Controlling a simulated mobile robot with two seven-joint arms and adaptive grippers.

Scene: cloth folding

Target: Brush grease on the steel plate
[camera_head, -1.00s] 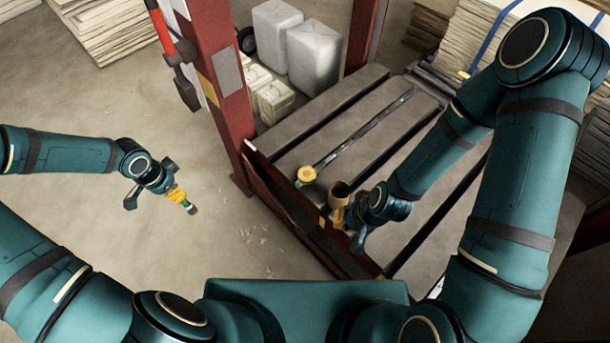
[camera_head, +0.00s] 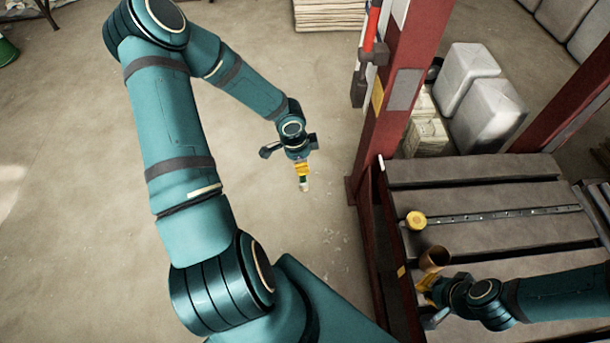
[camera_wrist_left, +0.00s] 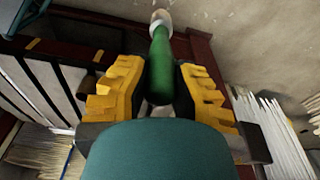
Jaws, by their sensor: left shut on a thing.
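My left gripper (camera_head: 301,170) is shut on a brush (camera_head: 304,186) over open floor, left of the red post. In the left wrist view, the brush's green handle (camera_wrist_left: 161,65) lies between the yellow fingers and ends in a pale tip. A long metal strip with holes (camera_head: 510,214), perhaps the steel plate, lies along the slatted platform. A brown cup (camera_head: 434,258) is at the platform's left edge. My right gripper (camera_head: 427,289) is right beside the cup; its fingers are partly hidden, and I cannot tell whether they grip it.
A round yellow object (camera_head: 416,220) sits at the strip's left end. A red post (camera_head: 402,100) stands between the left gripper and the pale canisters (camera_head: 487,115). The slatted platform (camera_head: 470,170) fills the right side. The floor (camera_head: 80,120) at left is mostly clear.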

